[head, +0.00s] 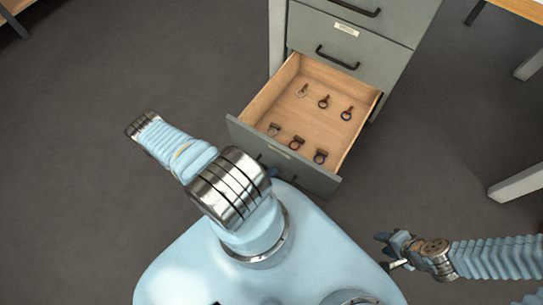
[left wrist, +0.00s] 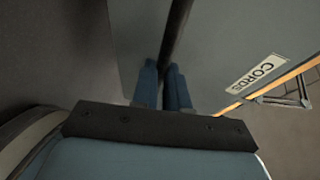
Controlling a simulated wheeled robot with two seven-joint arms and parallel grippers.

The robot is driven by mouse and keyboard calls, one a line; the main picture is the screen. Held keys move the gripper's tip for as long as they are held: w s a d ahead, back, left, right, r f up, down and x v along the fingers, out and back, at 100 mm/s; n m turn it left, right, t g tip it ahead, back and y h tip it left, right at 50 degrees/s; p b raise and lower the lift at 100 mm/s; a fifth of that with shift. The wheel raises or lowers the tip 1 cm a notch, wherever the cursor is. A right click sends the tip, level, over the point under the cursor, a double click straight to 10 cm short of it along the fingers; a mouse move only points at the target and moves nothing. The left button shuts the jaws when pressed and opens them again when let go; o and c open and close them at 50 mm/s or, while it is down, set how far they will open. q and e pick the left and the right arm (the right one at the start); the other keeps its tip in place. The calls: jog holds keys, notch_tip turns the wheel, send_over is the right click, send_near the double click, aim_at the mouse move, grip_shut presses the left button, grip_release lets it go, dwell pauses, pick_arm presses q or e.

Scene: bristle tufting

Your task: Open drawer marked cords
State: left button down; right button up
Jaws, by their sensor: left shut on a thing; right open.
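The drawer marked cords (head: 318,98) is pulled well out of the grey cabinet, and its wooden inside shows in the head view. Its label (left wrist: 257,71) is on the front panel in the left wrist view. My left gripper (left wrist: 167,78) is shut on the dark bar handle (left wrist: 177,32), with a blue finger on each side of it. In the head view my left arm hides most of that gripper and part of the drawer front. My right gripper (head: 388,251) is open and empty at the lower right, away from the cabinet.
Several small ring-shaped items (head: 323,102) lie in the drawer. A closed drawer with a dark handle (head: 338,58) and a pale label (head: 346,29) is above it. Table legs (head: 517,182) stand at the right. The grey floor left of the cabinet is clear.

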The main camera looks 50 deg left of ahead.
pick_arm(q)
jog(key=c, duration=1.1)
grip_release()
jog(key=shift+c, duration=0.2)
jog(key=b+v, duration=0.1)
jog(key=v, duration=1.2)
jog(key=shift+s, duration=0.4)
jog(key=shift+a, duration=0.15)
